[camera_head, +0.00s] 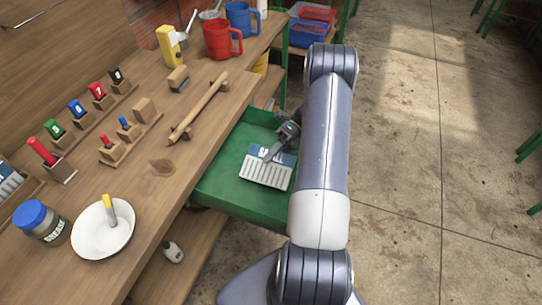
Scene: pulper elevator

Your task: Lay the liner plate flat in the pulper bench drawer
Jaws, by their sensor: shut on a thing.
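The liner plate (266,174) is a pale ribbed plate with a blue marked band along its far edge. It appears within the outline of the open green drawer (218,194), over its middle. I cannot tell whether it touches the drawer floor. My gripper (270,154) is shut on the plate at its far, blue edge, reaching in from the right. My arm covers the drawer's right side.
The wooden bench (160,165) holds a wooden roller (200,106), a white dish (90,240), a grease jar (42,222), several numbered blocks, and red (219,42) and blue (240,18) mugs. A similar ribbed plate (10,182) stands at the left edge. The concrete floor at right is mostly clear.

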